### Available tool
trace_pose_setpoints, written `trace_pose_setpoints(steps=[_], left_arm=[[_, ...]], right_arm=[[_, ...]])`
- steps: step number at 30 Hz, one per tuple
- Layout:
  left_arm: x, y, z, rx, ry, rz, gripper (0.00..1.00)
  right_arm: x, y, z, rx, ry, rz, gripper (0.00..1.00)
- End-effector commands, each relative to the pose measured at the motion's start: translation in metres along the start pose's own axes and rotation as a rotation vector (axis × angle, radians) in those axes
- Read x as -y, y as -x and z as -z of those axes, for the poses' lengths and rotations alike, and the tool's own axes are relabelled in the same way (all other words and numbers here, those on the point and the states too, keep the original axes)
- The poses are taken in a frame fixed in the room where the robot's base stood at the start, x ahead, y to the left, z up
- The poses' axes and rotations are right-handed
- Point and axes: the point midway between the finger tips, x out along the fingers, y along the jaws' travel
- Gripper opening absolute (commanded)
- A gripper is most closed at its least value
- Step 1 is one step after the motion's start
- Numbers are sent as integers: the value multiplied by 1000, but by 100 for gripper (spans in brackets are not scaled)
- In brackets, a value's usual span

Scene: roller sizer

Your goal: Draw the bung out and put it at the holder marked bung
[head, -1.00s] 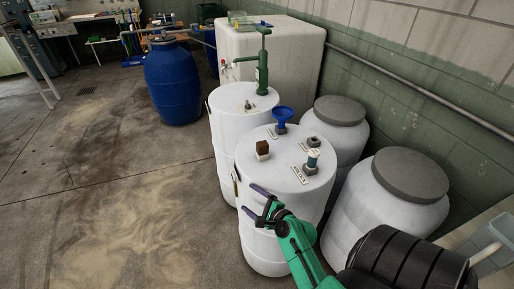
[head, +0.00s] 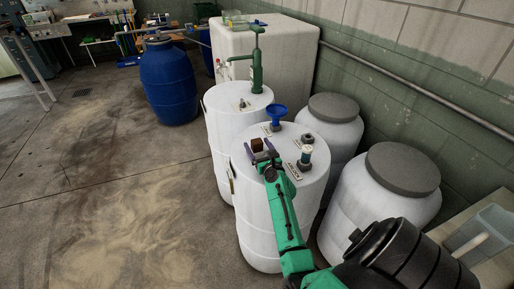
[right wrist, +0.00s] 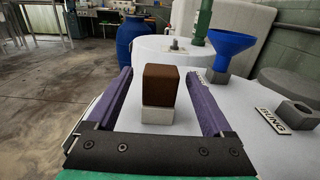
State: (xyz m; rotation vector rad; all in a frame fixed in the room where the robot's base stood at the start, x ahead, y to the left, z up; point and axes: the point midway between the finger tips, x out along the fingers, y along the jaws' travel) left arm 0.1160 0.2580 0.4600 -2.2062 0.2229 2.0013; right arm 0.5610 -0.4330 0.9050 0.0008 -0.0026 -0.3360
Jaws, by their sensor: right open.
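The brown square block (right wrist: 161,85), which looks like the bung, stands upright in a pale collar (right wrist: 158,115) on the lid of the near white drum (head: 250,215). My right gripper (head: 262,147) is open, with its two purple fingers on either side of the block; in the right wrist view gaps show between block and fingers. In the head view the block (head: 257,145) is partly hidden by the fingers. The holder (right wrist: 297,113) beside the BUNG label (right wrist: 272,119) is a grey block with an empty round hole. It also shows in the head view (head: 307,139). My left gripper is not in view.
A blue funnel (head: 277,113) stands on the same lid behind the block. A pale-topped cylinder (head: 307,150) stands in another holder at the lid's right. A second white drum with a green hand pump (head: 257,68) is behind. Open floor lies left.

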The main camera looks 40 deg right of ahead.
Motion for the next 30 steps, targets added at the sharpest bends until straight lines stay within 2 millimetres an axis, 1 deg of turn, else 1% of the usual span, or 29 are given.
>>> trace_pose_setpoints(steps=[1, 3, 8, 11, 12, 15, 21, 24, 26, 28, 30], left_arm=[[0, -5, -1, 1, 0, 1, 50], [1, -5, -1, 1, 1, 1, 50], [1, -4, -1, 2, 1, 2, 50], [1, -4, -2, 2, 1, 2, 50], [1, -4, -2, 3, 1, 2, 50], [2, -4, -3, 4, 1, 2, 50], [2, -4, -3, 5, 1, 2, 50], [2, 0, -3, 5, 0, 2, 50], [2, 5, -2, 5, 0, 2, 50], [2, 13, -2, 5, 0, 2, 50], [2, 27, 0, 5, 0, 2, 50]], right_arm=[[0, -7, 2, 0, 1, 0, 85], [1, -11, 2, -1, 1, 1, 85], [1, -11, 1, -2, 1, 0, 85], [0, -11, 1, -2, 1, 0, 51], [0, -11, 1, -2, 1, 0, 35], [0, -11, 1, -2, 1, 0, 0], [0, -11, 1, -2, 1, 0, 0], [0, -11, -2, -2, 1, 0, 0], [-2, -12, -7, -1, 1, -1, 0], [-4, -13, -16, -1, 1, -2, 0], [-9, -15, -29, 0, -1, -3, 0]])
